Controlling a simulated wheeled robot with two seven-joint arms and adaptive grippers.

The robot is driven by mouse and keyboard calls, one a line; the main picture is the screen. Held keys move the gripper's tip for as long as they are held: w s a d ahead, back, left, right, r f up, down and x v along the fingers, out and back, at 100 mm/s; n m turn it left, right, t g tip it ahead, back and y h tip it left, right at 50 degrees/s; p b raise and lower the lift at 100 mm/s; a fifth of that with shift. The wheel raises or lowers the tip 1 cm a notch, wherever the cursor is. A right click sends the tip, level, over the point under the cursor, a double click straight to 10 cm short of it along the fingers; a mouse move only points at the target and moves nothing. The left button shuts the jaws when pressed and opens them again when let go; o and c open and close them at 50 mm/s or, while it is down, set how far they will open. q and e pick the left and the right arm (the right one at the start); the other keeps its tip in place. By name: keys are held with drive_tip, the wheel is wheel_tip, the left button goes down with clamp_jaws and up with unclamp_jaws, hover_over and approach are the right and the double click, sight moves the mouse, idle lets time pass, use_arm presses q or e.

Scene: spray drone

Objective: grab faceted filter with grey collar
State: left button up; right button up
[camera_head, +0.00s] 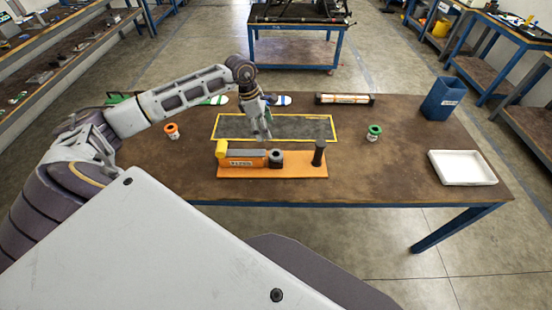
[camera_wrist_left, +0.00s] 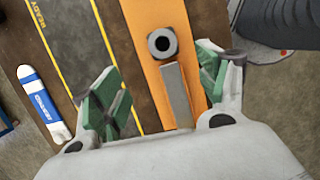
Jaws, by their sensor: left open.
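A grey faceted piece (camera_head: 275,158) with a round dark opening stands on the orange fixture (camera_head: 300,168) at the table's front middle. It shows from above in the left wrist view (camera_wrist_left: 162,43), with a pale ring around the hole. I cannot tell for certain that it is the filter with the grey collar. A white can with an orange top (camera_head: 171,131) and a white can with a green top (camera_head: 374,132) stand apart on the table. My left gripper (camera_head: 262,130) is open and empty above the table, its green pads (camera_wrist_left: 160,88) apart over the fixture. My right gripper is out of view.
A dark mat with a yellow border (camera_head: 225,128) lies behind the fixture. The fixture also carries a long grey bar (camera_wrist_left: 177,95) and a black post (camera_head: 319,153). A white tray (camera_head: 463,182) and blue bin (camera_head: 443,98) stand right.

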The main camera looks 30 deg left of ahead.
use_arm(q)
drive_tip(key=shift+f, duration=0.1)
drive_tip(key=p, duration=0.1)
hover_over(276, 154)
drive_tip(key=a, duration=0.2)
drive_tip(key=shift+s+d+f, duration=0.1)
drive_tip(key=shift+s+f, duration=0.05)
drive_tip(key=shift+f, duration=1.9)
drive_tip(key=shift+s+f, duration=0.15)
drive_tip(key=shift+f, duration=1.85)
drive_tip(key=shift+d+f+p, duration=0.2)
drive_tip(key=shift+f+p, duration=0.1)
drive_tip(key=shift+f, duration=0.05)
drive_tip(key=shift+p+x, duration=0.5)
drive_tip(key=shift+x, duration=1.55)
drive_tip(key=shift+s+d+f, duration=0.1)
drive_tip(key=shift+s+f, duration=0.05)
